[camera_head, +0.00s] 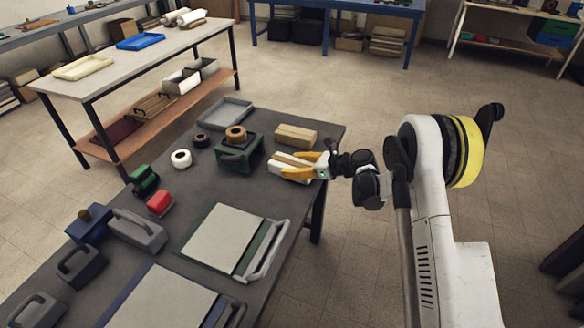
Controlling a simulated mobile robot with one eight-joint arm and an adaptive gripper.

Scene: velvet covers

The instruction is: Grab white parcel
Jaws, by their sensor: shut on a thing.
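The white parcel (281,160) is a small box with a brown band along its top. It lies at the right side of the dark grey table, near the table's right edge. My gripper (296,167) has yellow fingers and reaches in from the right. Its fingers are shut on the white parcel, one on the far side and one on the near side. The fingers hide part of the parcel's right end. I cannot tell whether the parcel touches the table.
A tan parcel (296,135) lies just behind. A green tape dispenser (238,154) with a brown roll stands to the left. A cutting board with a handle (228,240) lies in front. A grey tray (224,113) sits at the back. Floor is open to the right.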

